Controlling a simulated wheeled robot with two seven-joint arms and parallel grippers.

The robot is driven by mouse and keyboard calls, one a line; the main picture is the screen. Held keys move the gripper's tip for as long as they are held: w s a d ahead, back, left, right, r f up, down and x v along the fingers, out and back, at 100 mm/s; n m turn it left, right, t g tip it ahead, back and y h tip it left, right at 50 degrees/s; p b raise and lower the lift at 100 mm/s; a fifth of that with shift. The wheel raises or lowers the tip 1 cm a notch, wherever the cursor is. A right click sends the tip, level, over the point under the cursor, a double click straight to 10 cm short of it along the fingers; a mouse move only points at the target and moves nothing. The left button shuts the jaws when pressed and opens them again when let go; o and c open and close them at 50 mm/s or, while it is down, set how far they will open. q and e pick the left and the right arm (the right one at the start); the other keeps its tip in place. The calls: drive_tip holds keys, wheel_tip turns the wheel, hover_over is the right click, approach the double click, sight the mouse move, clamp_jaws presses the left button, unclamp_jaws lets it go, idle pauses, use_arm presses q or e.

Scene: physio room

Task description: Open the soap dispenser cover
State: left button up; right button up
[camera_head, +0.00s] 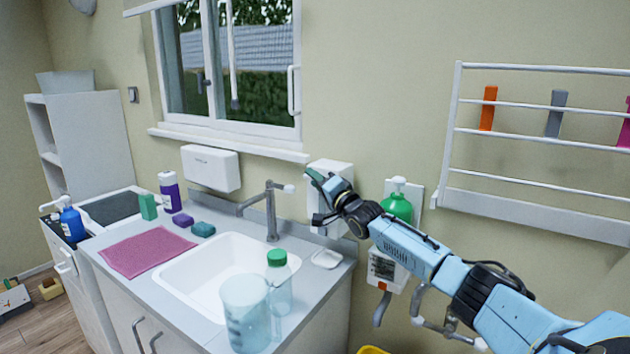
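A white box-shaped dispenser (343,170) is mounted on the wall to the right of the tap, above the counter's back edge. I take it to be the soap dispenser; its cover looks closed, though my gripper hides part of its front. My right gripper (315,197) is in front of this box, with its fingers spread apart and nothing visible between them. Whether a finger touches the cover, I cannot tell. A green pump bottle (397,207) hangs in a wall holder just right of the box, partly behind my arm. My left gripper is not in view.
A sink (205,285) and slim tap (271,212) are left of my gripper. A clear beaker (246,315) and a green-capped bottle (278,285) stand at the counter front. Another white wall box (211,168) is below the window. A wall rack (540,215) is at right.

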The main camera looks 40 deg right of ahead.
drive_tip(key=shift+w+r, duration=0.1)
drive_tip(key=shift+w, duration=0.25)
drive_tip(key=shift+c, duration=0.3)
clamp_jaws()
